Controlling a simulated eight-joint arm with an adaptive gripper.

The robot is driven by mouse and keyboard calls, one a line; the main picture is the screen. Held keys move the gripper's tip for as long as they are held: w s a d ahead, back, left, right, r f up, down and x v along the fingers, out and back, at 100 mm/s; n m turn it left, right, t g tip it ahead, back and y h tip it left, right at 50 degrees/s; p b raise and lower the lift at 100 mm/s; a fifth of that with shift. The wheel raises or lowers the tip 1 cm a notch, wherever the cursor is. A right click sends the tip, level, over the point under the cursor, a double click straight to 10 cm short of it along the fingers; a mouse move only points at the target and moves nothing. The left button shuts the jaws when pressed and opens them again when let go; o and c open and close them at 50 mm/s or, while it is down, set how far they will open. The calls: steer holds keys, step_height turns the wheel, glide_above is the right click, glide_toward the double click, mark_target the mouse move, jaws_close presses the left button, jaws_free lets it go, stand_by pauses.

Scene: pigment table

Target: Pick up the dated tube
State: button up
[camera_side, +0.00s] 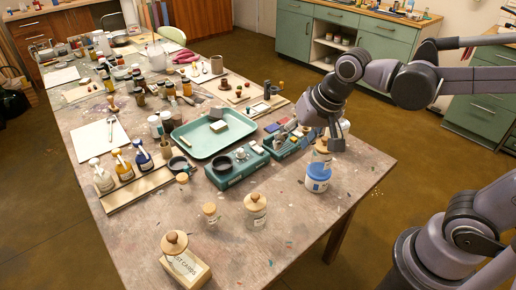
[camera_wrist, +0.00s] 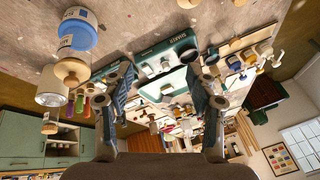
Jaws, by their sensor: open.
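My gripper (camera_side: 318,140) hangs over the right part of the table, just right of the teal boxes. In the wrist view my gripper (camera_wrist: 162,100) has its two fingers spread wide, with nothing held between them. Two teal boxes, a nearer one (camera_side: 237,170) and a farther one (camera_side: 283,146), hold small items. In the wrist view a lettered teal box (camera_wrist: 165,48) lies beyond the fingers. I cannot tell which item is the dated tube; no date is readable. Small coloured upright items (camera_wrist: 88,104) show left of the fingers in the wrist view, too small to identify.
A blue-and-white tub (camera_side: 317,180) stands close below my gripper. A green tray (camera_side: 213,138) lies left of the boxes. A rack of bottles (camera_side: 124,166) is at left. The front right tabletop is mostly clear.

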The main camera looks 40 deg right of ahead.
steer(key=w+a+f+m+g, duration=0.3)
steer(key=w+a+m, duration=0.3)
steer(key=a, duration=0.3)
steer(key=m+g, duration=0.2)
steer(key=m, duration=0.4)
glide_above(211, 221)
steer(key=w+d, duration=0.1)
steer(key=shift+h, duration=0.4)
step_height(211, 221, down, 8)
steer(key=shift+w+r, duration=0.1)
steer(key=shift+r, duration=0.05)
steer(key=shift+a+f, duration=0.3)
steer(key=shift+f, duration=0.3)
steer(key=shift+w+d+f, duration=0.1)
steer(key=shift+f, duration=5.05)
steer(key=c, duration=1.1)
